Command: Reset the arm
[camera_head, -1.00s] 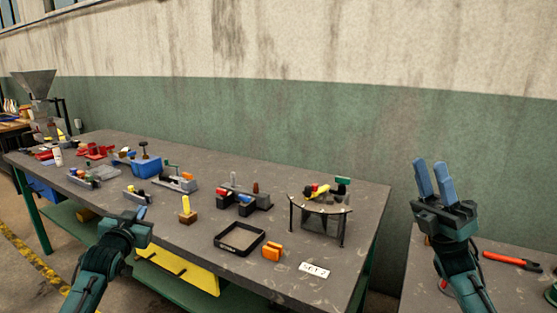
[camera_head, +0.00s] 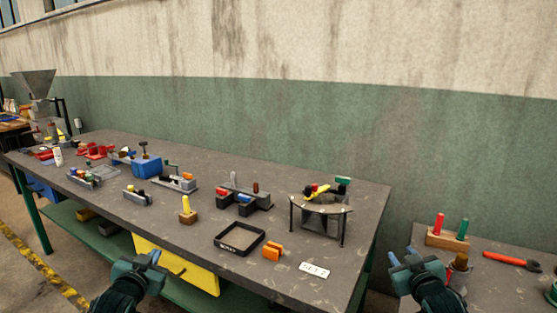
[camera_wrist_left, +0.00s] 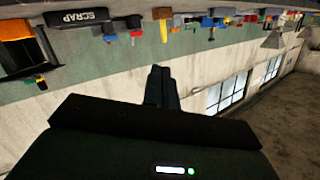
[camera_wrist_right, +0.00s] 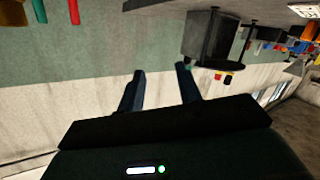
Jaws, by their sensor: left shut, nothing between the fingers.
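My left gripper (camera_head: 154,257) is low at the front of the long workbench, in front of its yellow panel. Its fingers are together with nothing between them, as the left wrist view (camera_wrist_left: 160,72) also shows. My right gripper (camera_head: 403,256) is low at the left end of the right-hand bench. Its two blue fingers stand apart and empty, also in the right wrist view (camera_wrist_right: 160,71). Neither gripper visibly touches anything.
The long grey workbench (camera_head: 175,236) carries a black SCRAP tray (camera_head: 220,242), an orange block (camera_head: 272,251), a yellow-handled piece (camera_head: 186,210) and a round glass-topped stand (camera_head: 318,208). The right bench (camera_head: 490,285) holds a wooden block with red and green pegs (camera_head: 447,238) and red pliers (camera_head: 512,261).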

